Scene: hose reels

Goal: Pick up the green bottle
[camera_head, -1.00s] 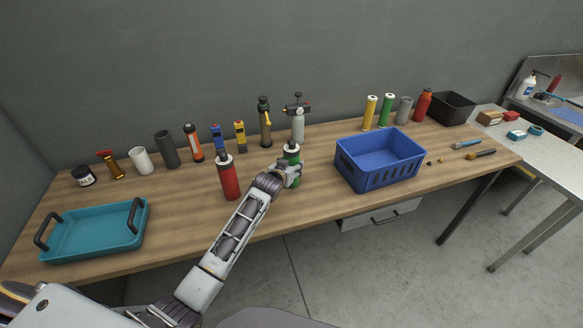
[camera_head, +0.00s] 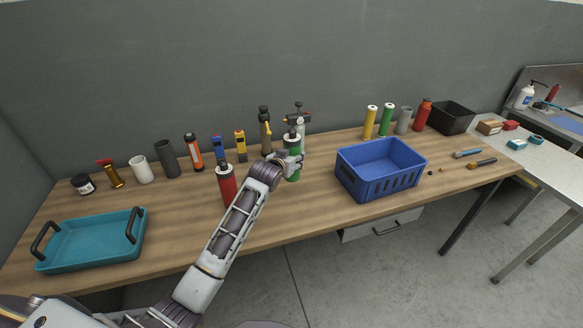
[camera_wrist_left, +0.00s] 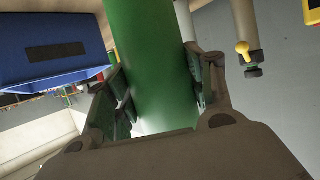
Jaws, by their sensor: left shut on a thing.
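A green bottle (camera_head: 292,173) with a dark top stands upright in my left gripper (camera_head: 288,160), near the middle of the table. My left gripper is shut on it around its body, and the bottle appears to be held a little above the tabletop. In the left wrist view the green bottle (camera_wrist_left: 150,60) runs between the two fingers of the left gripper (camera_wrist_left: 165,95), which touch its sides. Another green bottle (camera_head: 386,120) stands at the back right. My right gripper is not in view.
A red bottle (camera_head: 227,187) stands just left of my left gripper. A grey spray bottle (camera_head: 300,128) stands close behind. A blue crate (camera_head: 378,185) is to the right, a teal tray (camera_head: 90,243) at the left. Several bottles and tools line the back edge.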

